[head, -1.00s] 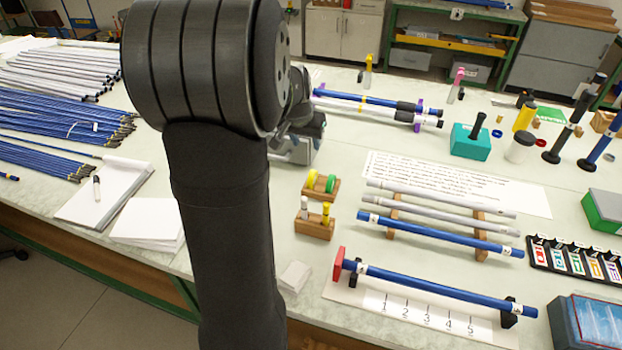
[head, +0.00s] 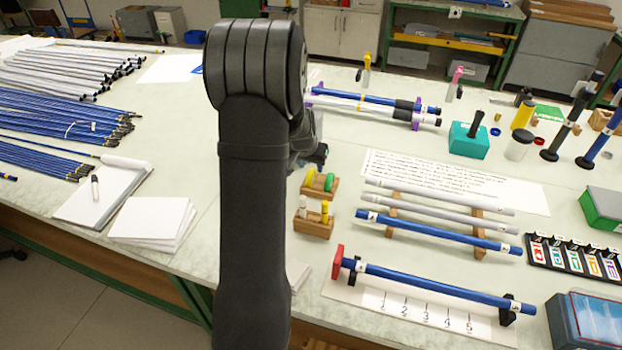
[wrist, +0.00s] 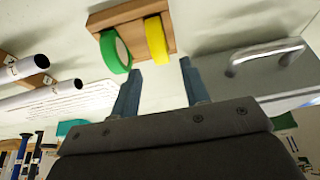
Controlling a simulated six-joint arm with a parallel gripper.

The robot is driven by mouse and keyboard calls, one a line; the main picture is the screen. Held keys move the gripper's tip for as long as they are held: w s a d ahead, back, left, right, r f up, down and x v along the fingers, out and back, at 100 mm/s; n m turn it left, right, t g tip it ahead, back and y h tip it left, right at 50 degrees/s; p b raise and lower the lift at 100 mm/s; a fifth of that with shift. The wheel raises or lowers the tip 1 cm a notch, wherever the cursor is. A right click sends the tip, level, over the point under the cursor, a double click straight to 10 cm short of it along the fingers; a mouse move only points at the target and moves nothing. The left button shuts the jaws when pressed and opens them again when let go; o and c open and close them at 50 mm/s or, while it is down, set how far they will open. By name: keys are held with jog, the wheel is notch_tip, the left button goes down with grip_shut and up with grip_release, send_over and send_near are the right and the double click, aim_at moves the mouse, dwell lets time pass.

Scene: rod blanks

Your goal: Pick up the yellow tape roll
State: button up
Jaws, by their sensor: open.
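The yellow tape roll (head: 310,177) stands on edge in a small wooden holder (head: 321,195), left of a green tape roll (head: 329,182). In the wrist view the yellow tape roll (wrist: 156,40) lies just beyond the fingertips, and the green tape roll (wrist: 115,52) is beside it on the left. My gripper (wrist: 160,68) is open and empty. Its two blue-grey fingers point toward the wooden holder (wrist: 166,20), with the yellow roll roughly in line with the gap between them. In the head view my arm hides most of the gripper.
A grey box with a metal handle (wrist: 265,55) stands close to the right finger in the wrist view. A rack of rods (head: 440,222) is to the right.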

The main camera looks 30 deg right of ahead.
aim_at(311, 171)
jog(key=x, duration=0.4)
jog(key=shift+a+f, duration=0.2)
jog(key=shift+f, duration=0.15)
grip_shut()
jog(key=shift+r, duration=0.15)
notch_tip(311, 171, up, 4)
jog(key=shift+r, duration=0.2)
jog(key=s+d+r, duration=0.5)
jog(key=s+r, duration=0.1)
jog(key=s, duration=0.4)
jog(key=shift+s+r, duration=0.2)
jog(key=shift+s, duration=0.1)
